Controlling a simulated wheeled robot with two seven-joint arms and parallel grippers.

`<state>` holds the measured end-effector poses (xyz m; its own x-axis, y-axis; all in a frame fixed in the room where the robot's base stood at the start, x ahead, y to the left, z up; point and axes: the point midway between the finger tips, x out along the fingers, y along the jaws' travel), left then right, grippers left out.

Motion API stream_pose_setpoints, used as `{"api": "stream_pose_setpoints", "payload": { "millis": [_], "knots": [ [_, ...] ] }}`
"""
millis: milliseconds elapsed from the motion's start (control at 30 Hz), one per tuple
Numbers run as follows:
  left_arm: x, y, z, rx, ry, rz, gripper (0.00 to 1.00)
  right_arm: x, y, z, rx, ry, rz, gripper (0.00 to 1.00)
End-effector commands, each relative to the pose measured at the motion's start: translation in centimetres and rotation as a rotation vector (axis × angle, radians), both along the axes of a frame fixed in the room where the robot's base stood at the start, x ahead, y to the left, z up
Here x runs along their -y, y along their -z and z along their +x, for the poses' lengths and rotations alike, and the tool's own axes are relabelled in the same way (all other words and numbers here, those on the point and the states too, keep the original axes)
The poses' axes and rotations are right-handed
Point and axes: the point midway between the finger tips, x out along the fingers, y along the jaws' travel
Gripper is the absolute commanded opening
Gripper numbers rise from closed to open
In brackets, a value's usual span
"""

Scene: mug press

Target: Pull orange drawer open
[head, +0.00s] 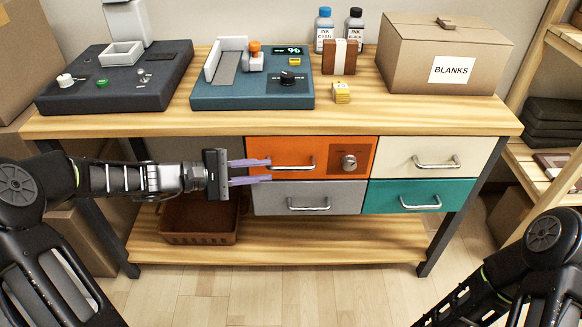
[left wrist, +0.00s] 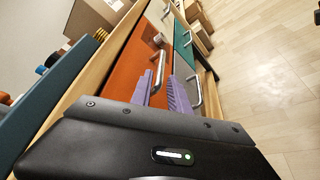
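The orange drawer (head: 258,152) is at the upper left of the drawer block and looks shut, flush with its neighbours. It has a silver bar handle (head: 293,167) and a round knob (head: 349,162) at its right. My left gripper (head: 269,170) points right at the handle's left end, its purple fingers apart. In the left wrist view the handle (left wrist: 158,70) shows between the open fingers (left wrist: 161,88) or just beyond their tips; contact cannot be told. Only part of my right arm shows at lower right; its gripper is out of frame.
A grey drawer (head: 340,197) lies below, with a cream drawer (head: 450,150) and a teal drawer (head: 440,194) at right. Machines, ink bottles and a BLANKS box (head: 440,60) stand on the wooden table (head: 180,124). A brown bin (head: 200,222) sits on the lower shelf.

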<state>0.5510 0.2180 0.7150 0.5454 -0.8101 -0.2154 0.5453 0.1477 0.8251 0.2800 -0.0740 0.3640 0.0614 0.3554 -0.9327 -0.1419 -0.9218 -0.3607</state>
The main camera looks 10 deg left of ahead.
Motion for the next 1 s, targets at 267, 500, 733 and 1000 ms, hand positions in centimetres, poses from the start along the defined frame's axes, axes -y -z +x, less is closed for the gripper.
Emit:
{"api": "stream_pose_setpoints", "payload": {
  "millis": [267,500,733,1000],
  "knots": [
    [0.8,0.4,0.5,-0.001,0.002,-0.001,0.22,0.0,0.3,0.0,0.0,0.0,0.0,0.36],
    [3.7,1.2,2.3,0.0,0.005,-0.001,0.22,0.0,1.0,0.0,0.0,0.001,0.0,0.36],
    [6.0,1.7,4.0,0.0,0.002,0.0,0.22,0.1,1.5,0.1,0.001,0.003,-0.001,0.36],
    [6.4,1.7,4.2,0.0,0.001,0.0,0.22,0.1,1.5,0.1,0.001,0.004,-0.002,0.36]
  ]
}}
